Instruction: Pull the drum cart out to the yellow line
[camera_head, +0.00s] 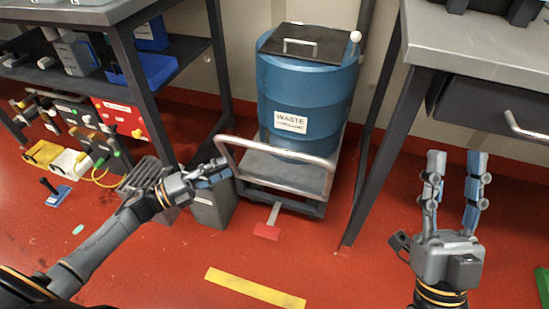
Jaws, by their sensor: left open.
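A blue waste drum (312,88) with a black lid stands on the drum cart (285,178), between two benches against the wall. The cart has a pale tubular handle (275,149) at its front and a red pedal (267,231) low in front. The yellow line (254,288) lies on the floor in front of the cart, with floor between them. My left gripper (226,170) is at the left end of the cart handle, with its fingers pointing right. It is open; whether it touches the handle I cannot tell. My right gripper (457,158) is open and empty, at right, apart from the cart.
A grey bin (213,203) stands left of the cart, partly behind my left gripper. A shelved bench (180,65) with blue trays is at left; a bench with a drawer (490,110) is at right. Red floor before the cart is clear.

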